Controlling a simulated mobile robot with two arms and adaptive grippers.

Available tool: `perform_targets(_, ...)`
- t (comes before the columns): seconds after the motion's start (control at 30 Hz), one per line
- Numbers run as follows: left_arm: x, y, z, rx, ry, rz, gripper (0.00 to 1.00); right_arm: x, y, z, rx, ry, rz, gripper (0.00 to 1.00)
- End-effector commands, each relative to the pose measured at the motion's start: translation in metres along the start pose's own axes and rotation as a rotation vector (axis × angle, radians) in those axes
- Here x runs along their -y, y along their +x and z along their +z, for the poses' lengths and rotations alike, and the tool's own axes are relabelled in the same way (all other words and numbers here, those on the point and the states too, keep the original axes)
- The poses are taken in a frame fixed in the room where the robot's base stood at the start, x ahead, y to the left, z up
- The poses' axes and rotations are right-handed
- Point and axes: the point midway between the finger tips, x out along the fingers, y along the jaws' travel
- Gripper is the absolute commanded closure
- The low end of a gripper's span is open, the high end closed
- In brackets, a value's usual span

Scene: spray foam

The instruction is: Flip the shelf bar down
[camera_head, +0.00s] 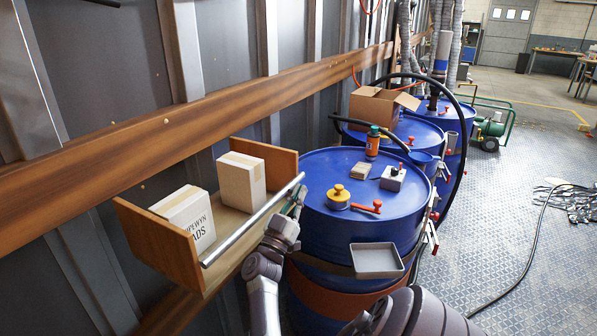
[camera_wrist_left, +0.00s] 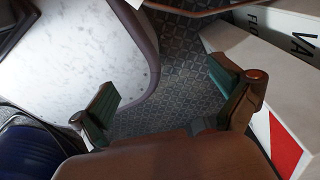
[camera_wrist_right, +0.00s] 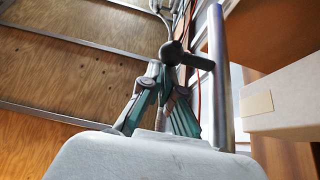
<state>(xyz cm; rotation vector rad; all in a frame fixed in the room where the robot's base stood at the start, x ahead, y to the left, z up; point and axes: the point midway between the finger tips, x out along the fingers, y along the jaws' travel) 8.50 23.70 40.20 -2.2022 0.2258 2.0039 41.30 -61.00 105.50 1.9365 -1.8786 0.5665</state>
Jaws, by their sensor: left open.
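The shelf bar (camera_head: 252,222) is a grey metal rod across the front of the small wooden wall shelf (camera_head: 160,240), above the shelf floor. My right gripper (camera_head: 294,204) is beside the bar's right-hand end. In the right wrist view the bar (camera_wrist_right: 220,85) runs upright, with a short dark side peg ending in a round knob (camera_wrist_right: 172,53). The fingertips of my right gripper (camera_wrist_right: 165,76) are close together just below this knob; I cannot tell whether they touch it. My left gripper (camera_wrist_left: 166,90) is open and empty over patterned floor; the head view does not show it.
Two white cartons (camera_head: 188,218) (camera_head: 241,180) stand on the shelf. A blue drum (camera_head: 362,210) close on the right carries a yellow-capped part, a red-handled tool and a grey tray (camera_head: 377,260). White boxes (camera_wrist_left: 265,75) and a pale panel (camera_wrist_left: 75,50) flank my left gripper.

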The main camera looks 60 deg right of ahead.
Motion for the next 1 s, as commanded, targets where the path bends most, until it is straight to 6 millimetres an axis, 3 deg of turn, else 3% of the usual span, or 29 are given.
perform_targets(0.1, 0.001, 0.001, 0.0, 0.0, -0.001, -0.001, 0.0, 0.0, -0.005, 0.009, 0.019, -0.005, -0.008, 1.0)
perform_targets(0.47, 0.001, 0.001, 0.002, 0.002, -0.003, -0.002, 0.0, 0.0, -0.002, 0.004, 0.022, -0.004, -0.009, 1.0)
perform_targets(0.8, 0.0, 0.001, 0.001, 0.0, -0.002, 0.0, 0.0, 0.0, 0.032, -0.056, 0.006, 0.003, -0.001, 1.0)
perform_targets(1.0, 0.0, 0.0, 0.0, 0.0, -0.002, 0.0, 0.0, -0.001, 0.047, -0.081, 0.0, 0.003, 0.0, 1.0)
